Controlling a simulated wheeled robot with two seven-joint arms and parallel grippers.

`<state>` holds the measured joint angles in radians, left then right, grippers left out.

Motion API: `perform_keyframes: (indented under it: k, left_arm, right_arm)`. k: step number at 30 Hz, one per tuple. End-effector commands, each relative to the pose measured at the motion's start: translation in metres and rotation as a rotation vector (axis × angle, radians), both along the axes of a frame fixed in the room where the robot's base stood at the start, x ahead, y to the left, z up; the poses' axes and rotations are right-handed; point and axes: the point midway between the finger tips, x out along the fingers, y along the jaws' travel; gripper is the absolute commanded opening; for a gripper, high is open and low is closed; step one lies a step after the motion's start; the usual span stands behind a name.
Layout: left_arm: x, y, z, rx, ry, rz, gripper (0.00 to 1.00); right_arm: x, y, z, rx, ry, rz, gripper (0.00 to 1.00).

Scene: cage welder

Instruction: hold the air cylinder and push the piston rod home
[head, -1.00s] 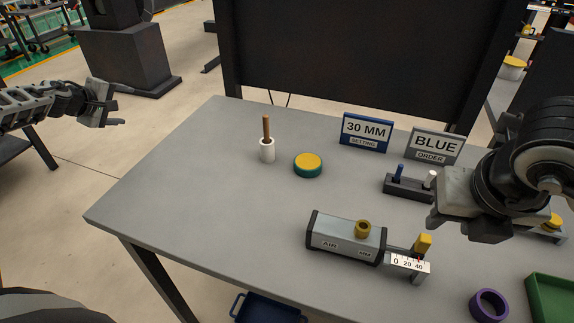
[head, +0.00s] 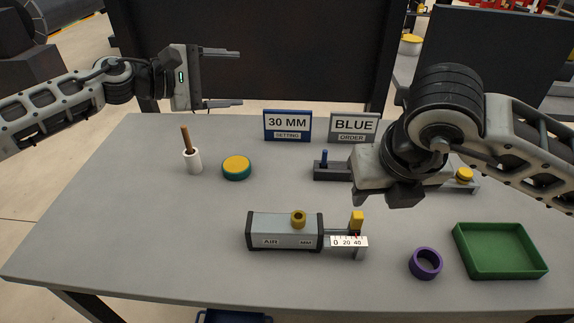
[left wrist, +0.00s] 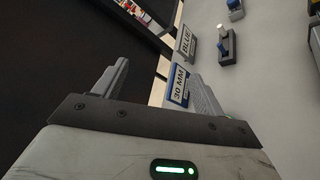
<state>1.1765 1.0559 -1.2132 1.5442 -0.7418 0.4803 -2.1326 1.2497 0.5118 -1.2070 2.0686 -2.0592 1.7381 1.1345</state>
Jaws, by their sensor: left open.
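The air cylinder (head: 284,231) lies on the front middle of the table, a grey body with dark end caps and a brass port on top. Its piston rod sticks out to the right, ending in a yellow knob (head: 357,219) above a 0-20-40 scale (head: 348,241). My left gripper (head: 238,78) is open and empty, raised above the table's back left; its two fingers also show apart in the left wrist view (left wrist: 160,85). My right gripper (head: 388,197) hangs behind and right of the cylinder, pointing down; its fingers are mostly hidden, so its opening is unclear.
Signs read "30 MM" (head: 287,125) and "BLUE" (head: 353,127). A white holder with a brown stick (head: 192,160), a yellow-green round (head: 236,167), a dark peg rack (head: 326,170), a purple ring (head: 425,263) and a green tray (head: 499,276) stand around. The front left is clear.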

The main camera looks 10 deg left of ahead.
Motion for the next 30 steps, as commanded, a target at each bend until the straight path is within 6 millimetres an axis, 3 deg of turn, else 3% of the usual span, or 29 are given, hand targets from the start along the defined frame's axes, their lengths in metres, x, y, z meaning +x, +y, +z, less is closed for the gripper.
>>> perform_keyframes:
  k: [1, 3, 6, 12, 16, 21, 25, 30]
  left_arm:
    - [-0.012, -0.03, -0.008, -0.005, 0.091, -0.088, 0.71]
    - [-0.033, -0.067, -0.015, 0.006, 0.231, -0.192, 0.71]
    - [-0.064, -0.109, -0.029, 0.072, 0.45, -0.295, 0.71]
    - [-0.12, -0.153, -0.056, 0.335, 0.843, -0.285, 0.71]
    - [-0.142, -0.159, -0.067, 0.535, 1.015, -0.115, 0.71]
    - [-0.153, -0.156, -0.067, 0.705, 1.098, 0.181, 0.71]
    - [-0.155, -0.152, -0.064, 0.757, 1.103, 0.351, 0.71]
    - [-0.156, -0.149, -0.066, 0.772, 1.101, 0.441, 0.71]
  right_arm:
    - [0.0, 0.0, 0.0, 0.0, 0.0, 0.0, 0.36]
    - [0.0, 0.0, 0.0, 0.0, 0.0, 0.0, 0.36]
    - [0.0, 0.0, 0.0, 0.0, 0.0, 0.0, 0.36]
    - [0.0, 0.0, 0.0, 0.0, 0.0, 0.0, 0.36]
    - [0.0, 0.0, 0.0, 0.0, 0.0, 0.0, 0.36]
    - [0.0, 0.0, 0.0, 0.0, 0.0, 0.0, 0.36]
    - [0.0, 0.0, 0.0, 0.0, 0.0, 0.0, 0.36]
    - [0.0, 0.0, 0.0, 0.0, 0.0, 0.0, 0.36]
